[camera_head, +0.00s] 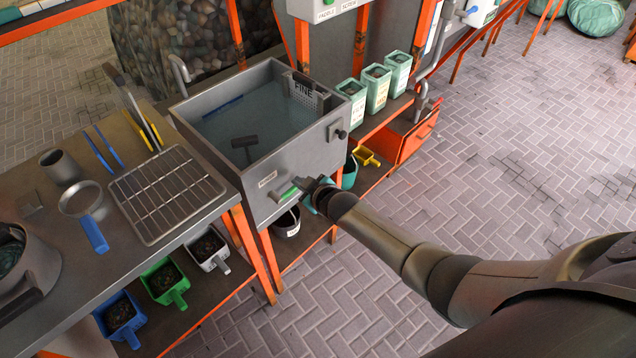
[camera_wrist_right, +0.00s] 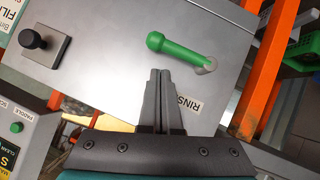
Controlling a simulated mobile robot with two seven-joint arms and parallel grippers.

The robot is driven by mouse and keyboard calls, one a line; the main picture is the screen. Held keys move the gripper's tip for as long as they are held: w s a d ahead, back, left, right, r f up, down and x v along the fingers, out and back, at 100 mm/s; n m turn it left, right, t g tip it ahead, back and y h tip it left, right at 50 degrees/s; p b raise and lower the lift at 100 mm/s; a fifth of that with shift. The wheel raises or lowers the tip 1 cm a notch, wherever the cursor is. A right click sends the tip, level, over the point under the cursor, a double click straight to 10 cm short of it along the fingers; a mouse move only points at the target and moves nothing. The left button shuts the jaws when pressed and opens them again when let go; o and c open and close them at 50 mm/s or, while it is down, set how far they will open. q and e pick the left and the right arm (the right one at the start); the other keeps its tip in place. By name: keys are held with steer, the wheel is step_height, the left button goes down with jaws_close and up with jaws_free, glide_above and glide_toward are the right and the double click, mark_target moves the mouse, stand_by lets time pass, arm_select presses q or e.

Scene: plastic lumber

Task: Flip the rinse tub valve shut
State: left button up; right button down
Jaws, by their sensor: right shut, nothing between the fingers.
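The grey rinse tub (camera_head: 310,152) holds water and stands in the middle of the head view. Its valve has a green lever handle (camera_head: 287,195) low on the front wall. The wrist view shows the green handle (camera_wrist_right: 178,48) running from a rounded end at left to a grey pivot (camera_wrist_right: 207,65) at right. My right gripper (camera_head: 303,186) is at the tub's front, beside the handle. In the wrist view its closed, empty fingers (camera_wrist_right: 159,73) lie just below the handle; I cannot tell whether they touch it. My left gripper is out of view.
A black knob (camera_wrist_right: 36,41) sits on the same tub wall. A bench with a wire rack (camera_head: 168,195), a sieve (camera_head: 83,205) and tongs adjoins the tub at left. Several green-white bins (camera_head: 376,87) stand behind at right. The paved floor (camera_head: 530,170) at right is clear.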

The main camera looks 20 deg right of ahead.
steer(key=w+d+r+p+v, duration=0.1)
steer(key=p+v, duration=0.4)
steer(key=v, duration=0.6)
steer(key=shift+d+r, duration=0.15)
steer(key=shift+d, duration=0.2)
